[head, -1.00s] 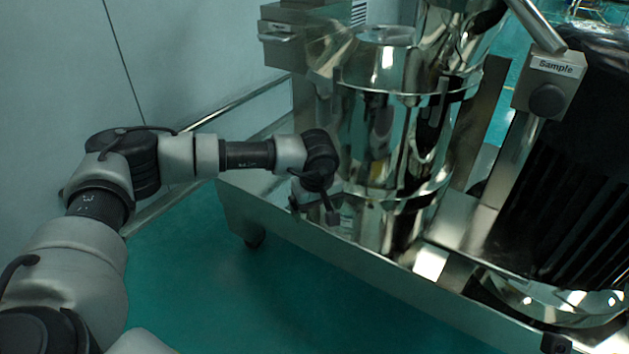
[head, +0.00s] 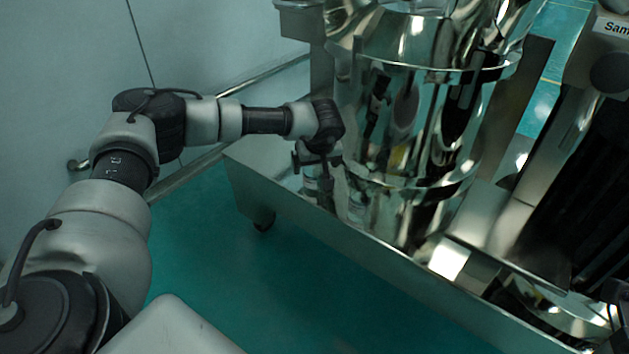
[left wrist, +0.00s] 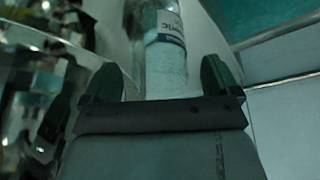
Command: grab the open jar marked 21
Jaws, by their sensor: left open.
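A clear jar (left wrist: 162,45) with pale contents and a white label with a dark band stands between the fingers of my left gripper (left wrist: 161,80) in the left wrist view. The label's writing is cut off, so I cannot read 21 on it. The jar's top is out of that view. In the head view the jar (head: 318,184) shows small and dim on the machine's base, just below my left gripper (head: 317,160). That gripper is open, with a finger on each side of the jar.
The shiny steel sieve machine (head: 425,125) rises close to the right of my left gripper. Its metal base (head: 300,215) has a raised front edge. A pale wall (head: 215,50) is at the left. The green floor (head: 250,290) in front is clear.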

